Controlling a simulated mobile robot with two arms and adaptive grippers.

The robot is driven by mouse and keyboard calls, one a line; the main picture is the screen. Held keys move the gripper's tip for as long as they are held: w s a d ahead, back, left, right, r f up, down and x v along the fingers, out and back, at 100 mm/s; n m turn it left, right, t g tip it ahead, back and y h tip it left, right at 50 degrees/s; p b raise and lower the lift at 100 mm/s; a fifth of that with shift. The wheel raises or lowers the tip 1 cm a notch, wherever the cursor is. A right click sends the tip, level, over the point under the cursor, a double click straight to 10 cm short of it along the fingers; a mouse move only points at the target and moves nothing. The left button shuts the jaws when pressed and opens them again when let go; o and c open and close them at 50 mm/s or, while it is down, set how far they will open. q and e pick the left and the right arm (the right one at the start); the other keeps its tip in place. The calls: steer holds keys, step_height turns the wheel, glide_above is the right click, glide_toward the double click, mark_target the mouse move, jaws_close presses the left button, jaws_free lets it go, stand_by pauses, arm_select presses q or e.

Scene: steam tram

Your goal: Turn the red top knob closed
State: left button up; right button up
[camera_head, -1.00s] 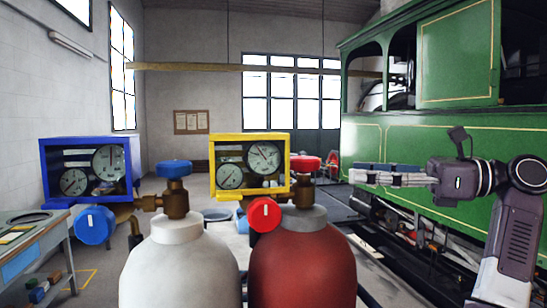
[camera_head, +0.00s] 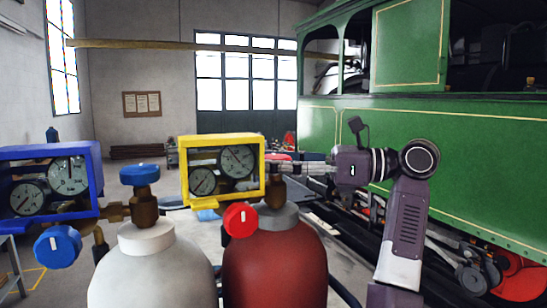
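The red top knob (camera_head: 278,157) sits on the brass valve (camera_head: 275,190) of the dark red cylinder (camera_head: 274,262). The finger gap does not show clearly. My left gripper is not in view.
A red front knob (camera_head: 241,220) and the yellow gauge box (camera_head: 181,165) are left of the valve. A white cylinder (camera_head: 150,270) with a blue top knob (camera_head: 140,174) stands beside the red one. A blue gauge box (camera_head: 97,170) is far left. The green tram (camera_head: 470,150) fills the right.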

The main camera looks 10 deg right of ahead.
steer(key=shift+d, duration=0.3)
steer(key=shift+c, duration=0.4)
steer(key=c, duration=0.8)
steer(key=shift+s+f+m+t+h+b, duration=0.15)
steer(key=shift+m+t+h+b, duration=0.55)
steer(key=shift+t, duration=0.5)
steer(key=m+t+h+b, duration=0.1)
steer(key=m+t, duration=0.1)
steer(key=shift+m+t+h, duration=0.3)
steer(key=shift+t+h, duration=0.1)
steer(key=m+t+h, duration=0.2)
steer(key=shift+r+t+h, duration=0.3)
steer(key=shift+h, duration=0.1)
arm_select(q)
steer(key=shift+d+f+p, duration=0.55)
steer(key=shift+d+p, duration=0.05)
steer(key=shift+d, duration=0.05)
arm_select(e)
steer(key=shift+m+t+h, duration=1)
steer(key=shift+m+h, duration=0.6)
steer(key=shift+h, duration=0.3)
